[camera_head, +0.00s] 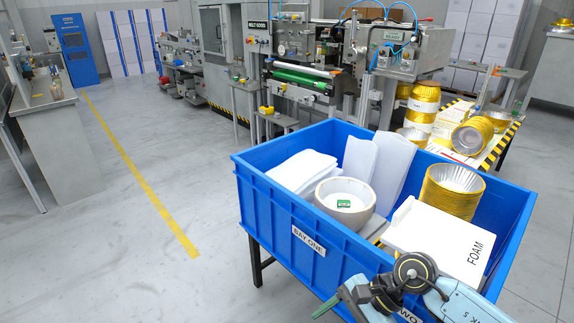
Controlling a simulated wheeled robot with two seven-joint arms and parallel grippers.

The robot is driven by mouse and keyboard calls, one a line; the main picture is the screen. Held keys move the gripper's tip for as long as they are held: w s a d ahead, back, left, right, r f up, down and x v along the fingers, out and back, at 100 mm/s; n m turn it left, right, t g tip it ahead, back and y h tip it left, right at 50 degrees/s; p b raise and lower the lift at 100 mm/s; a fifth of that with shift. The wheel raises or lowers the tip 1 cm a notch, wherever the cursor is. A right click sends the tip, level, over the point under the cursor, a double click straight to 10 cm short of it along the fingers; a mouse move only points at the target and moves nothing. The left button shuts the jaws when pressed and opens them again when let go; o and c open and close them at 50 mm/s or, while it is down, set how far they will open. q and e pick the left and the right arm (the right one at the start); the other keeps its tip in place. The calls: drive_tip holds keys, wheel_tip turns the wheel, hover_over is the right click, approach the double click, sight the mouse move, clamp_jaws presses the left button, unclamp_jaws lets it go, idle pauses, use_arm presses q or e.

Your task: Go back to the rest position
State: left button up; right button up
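My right arm comes in at the bottom right, in front of the near wall of the blue bin (345,262). Its blue-grey link and dark joint overlap the bin's near right part. The arm bends left towards my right gripper (333,303) near the bottom edge, outside the bin. Its fingers are small and partly cut off, so I cannot tell whether it is open or shut. A thin green edge shows by it. My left gripper is not in view.
A press machine (300,75) and a table with foil cups (470,135) stand behind. The floor at left is clear.

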drive_tip(key=w+d+f+m+t+y, duration=0.1)
drive_tip(key=w+f+m+t+y, duration=0.3)
drive_tip(key=m, duration=0.8)
drive_tip(key=w+f+m+t+y, duration=0.15)
drive_tip(key=f+m+t, duration=0.45)
drive_tip(key=m, duration=0.7)
drive_tip(key=s+d+f+m+t+h, duration=0.1)
drive_tip(key=s+d+f+m+h, duration=0.1)
drive_tip(key=d+f+m+h, duration=0.45)
drive_tip(key=s+d+f+m+t+h, duration=0.2)
drive_tip(key=s+d+f+m, duration=0.15)
drive_tip(key=f+m, duration=0.6)
drive_tip(key=s+d+f+m+g+h, duration=0.2)
drive_tip(key=s+d+f+m, duration=0.1)
drive_tip(key=s+f+m, duration=0.3)
drive_tip(key=s+d+f+m+g+h, duration=0.25)
drive_tip(key=s+f+m, duration=0.2)
drive_tip(key=s, duration=0.25)
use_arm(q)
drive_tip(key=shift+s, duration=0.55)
use_arm(e)
drive_tip(key=s+f+m+g, duration=0.3)
drive_tip(key=s, duration=0.8)
drive_tip(key=s+d+f+m+g+h, duration=0.1)
drive_tip(key=s+f+m+g, duration=0.2)
drive_tip(key=s, duration=0.7)
drive_tip(key=shift+s+d+f+m, duration=0.2)
drive_tip(key=shift+s+f+m, duration=0.2)
drive_tip(key=shift+m, duration=0.35)
drive_tip(key=shift+c, duration=0.2)
